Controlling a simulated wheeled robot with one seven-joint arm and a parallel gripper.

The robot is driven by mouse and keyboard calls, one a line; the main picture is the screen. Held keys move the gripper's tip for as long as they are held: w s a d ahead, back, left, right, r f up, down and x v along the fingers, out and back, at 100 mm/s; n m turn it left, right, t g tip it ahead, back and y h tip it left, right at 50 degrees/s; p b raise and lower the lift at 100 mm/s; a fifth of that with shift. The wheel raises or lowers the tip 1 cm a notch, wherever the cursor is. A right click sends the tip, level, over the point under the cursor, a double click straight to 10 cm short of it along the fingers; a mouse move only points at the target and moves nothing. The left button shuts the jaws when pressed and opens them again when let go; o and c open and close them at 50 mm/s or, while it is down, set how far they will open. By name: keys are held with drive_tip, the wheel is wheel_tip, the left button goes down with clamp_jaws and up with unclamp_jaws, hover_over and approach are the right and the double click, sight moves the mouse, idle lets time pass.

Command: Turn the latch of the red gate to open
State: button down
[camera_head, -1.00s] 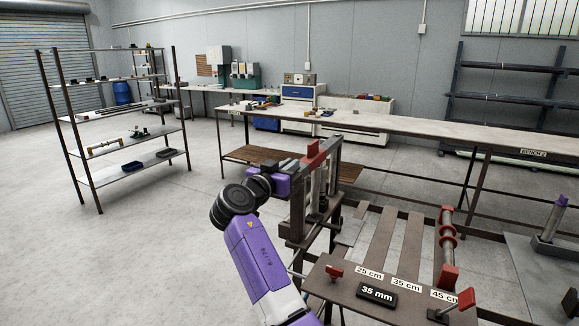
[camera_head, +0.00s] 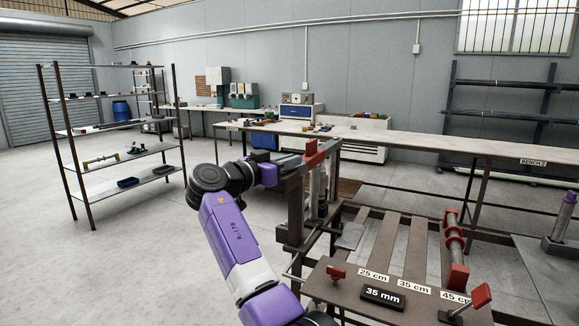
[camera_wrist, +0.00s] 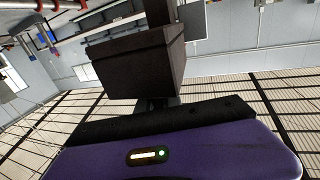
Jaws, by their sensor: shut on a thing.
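The red gate piece (camera_head: 315,150) stands on top of the dark upright frame (camera_head: 293,205) in the middle of the head view. My gripper (camera_head: 285,162) is at the top of this frame, just left of the red piece, and is shut on the latch. Its fingertips and the latch itself are mostly hidden there. In the wrist view, a dark brown block (camera_wrist: 135,65) stands close in front of my purple gripper body. I cannot tell the latch's angle.
A brown plate with 25 cm, 35 cm and 45 cm labels and a 35 mm sign (camera_head: 384,297) lies at the front. Red-collared rod parts (camera_head: 454,240) stand right of the slats. A long bench (camera_head: 420,146) runs behind.

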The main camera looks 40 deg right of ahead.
drive_tip(key=c, duration=1.5)
unclamp_jaws()
drive_tip(key=shift+s+a+b, duration=0.2)
drive_tip(key=shift+a+b, duration=0.2)
drive_tip(key=shift+a, duration=1.55)
drive_tip(key=shift+s+a+b, duration=0.15)
drive_tip(key=shift+a+b, duration=0.2)
drive_tip(key=shift+a, duration=1.6)
